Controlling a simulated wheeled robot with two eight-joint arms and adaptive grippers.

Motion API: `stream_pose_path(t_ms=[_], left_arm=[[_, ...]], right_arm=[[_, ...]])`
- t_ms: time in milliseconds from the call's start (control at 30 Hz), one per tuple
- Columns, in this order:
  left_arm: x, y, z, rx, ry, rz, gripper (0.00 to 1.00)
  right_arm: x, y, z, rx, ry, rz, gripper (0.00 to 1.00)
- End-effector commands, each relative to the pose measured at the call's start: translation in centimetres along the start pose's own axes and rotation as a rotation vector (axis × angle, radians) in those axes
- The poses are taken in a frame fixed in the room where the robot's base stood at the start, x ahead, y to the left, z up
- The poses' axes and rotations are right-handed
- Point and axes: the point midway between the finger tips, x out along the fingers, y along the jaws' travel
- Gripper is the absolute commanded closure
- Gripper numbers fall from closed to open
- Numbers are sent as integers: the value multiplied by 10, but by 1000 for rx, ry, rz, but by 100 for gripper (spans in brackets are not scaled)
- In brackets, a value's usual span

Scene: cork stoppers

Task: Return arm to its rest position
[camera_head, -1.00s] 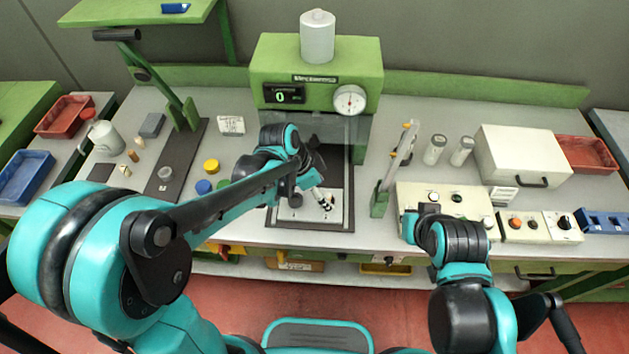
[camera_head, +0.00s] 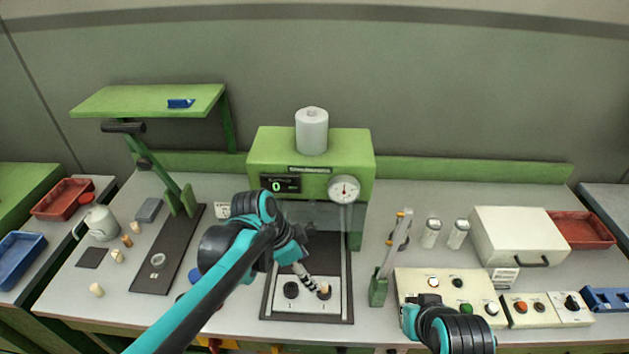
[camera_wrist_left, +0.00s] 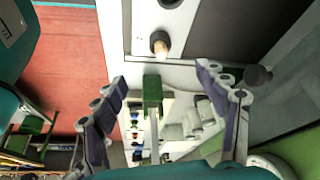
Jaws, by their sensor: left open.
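My left gripper (camera_head: 308,278) is over the machine's bay, its fingers beside a pale cork stopper (camera_head: 324,291). In the left wrist view its two fingers (camera_wrist_left: 160,100) are spread wide with nothing between them. That view shows the stopper (camera_wrist_left: 160,44) upright in a dark hole of the white plate (camera_wrist_left: 178,22), apart from both fingers. In the head view the plate (camera_head: 306,305) has two dark spots, with the stopper at the right one. My right arm is at the lower right; its gripper cannot be made out.
The green machine (camera_head: 311,160) with a dial stands behind my left gripper. A green lever stand (camera_head: 378,290) is close on the right, beside a control box (camera_head: 445,283). Loose corks (camera_head: 97,290) and a mug (camera_head: 101,224) are at left. Open air lies above the bench front.

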Motion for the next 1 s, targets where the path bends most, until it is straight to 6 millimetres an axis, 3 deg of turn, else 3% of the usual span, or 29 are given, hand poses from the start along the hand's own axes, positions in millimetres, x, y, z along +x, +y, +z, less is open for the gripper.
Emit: stream_pose_path(t_ms=[167,267,500,700,1000], left_arm=[[-5,2,5,-39,-3,-21,27],[-17,7,20,-153,-10,-81,27],[-54,29,85,-621,33,-342,27],[-68,43,128,-925,134,-514,27],[-72,48,146,-1060,203,-589,27]], right_arm=[[0,0,0,0,0,0,100],[0,0,0,0,0,0,100],[0,0,0,0,0,0,100],[0,0,0,0,0,0,100],[0,0,0,0,0,0,100]])
